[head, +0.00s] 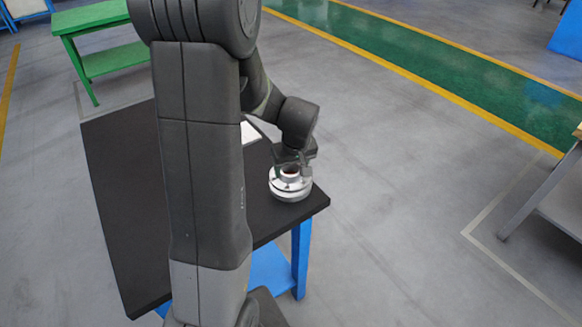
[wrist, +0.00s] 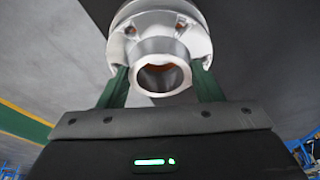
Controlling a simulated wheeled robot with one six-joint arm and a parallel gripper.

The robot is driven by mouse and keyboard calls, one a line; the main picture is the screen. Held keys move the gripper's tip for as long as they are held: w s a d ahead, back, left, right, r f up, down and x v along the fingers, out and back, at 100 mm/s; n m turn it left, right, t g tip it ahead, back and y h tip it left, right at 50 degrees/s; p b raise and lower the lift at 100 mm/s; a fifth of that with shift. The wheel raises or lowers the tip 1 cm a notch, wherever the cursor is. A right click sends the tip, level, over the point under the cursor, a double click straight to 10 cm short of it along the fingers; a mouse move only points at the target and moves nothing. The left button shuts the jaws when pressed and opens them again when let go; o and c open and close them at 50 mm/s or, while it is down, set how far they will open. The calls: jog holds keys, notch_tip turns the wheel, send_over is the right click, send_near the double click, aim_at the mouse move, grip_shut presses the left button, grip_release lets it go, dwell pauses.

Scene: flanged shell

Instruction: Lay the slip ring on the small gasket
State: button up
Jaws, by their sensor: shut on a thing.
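My gripper (wrist: 160,82) is shut on what I take to be the slip ring (wrist: 160,47), a pale metal flanged ring with a short polished neck. Its two green fingers grip it from either side. In the head view my gripper (head: 293,165) is over the round silver flanged piece (head: 291,194) near the table's right corner. The held ring and that piece overlap, and I cannot tell whether they touch. A bit of orange shows inside the neck in the wrist view. I cannot tell if it is the small gasket, which is otherwise hidden.
The dark tabletop (head: 120,190) on blue legs is mostly bare, partly hidden by my arm. A white sheet-like item (head: 249,133) lies behind the flanged piece. A green table (head: 105,50) stands at the back left. The table's right edge is close to the flanged piece.

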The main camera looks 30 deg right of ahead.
aim_at(295, 184)
jog(key=shift+f, duration=0.15)
jog(key=shift+f, duration=0.1)
jog(key=o, duration=1.7)
jog(key=v, duration=1.2)
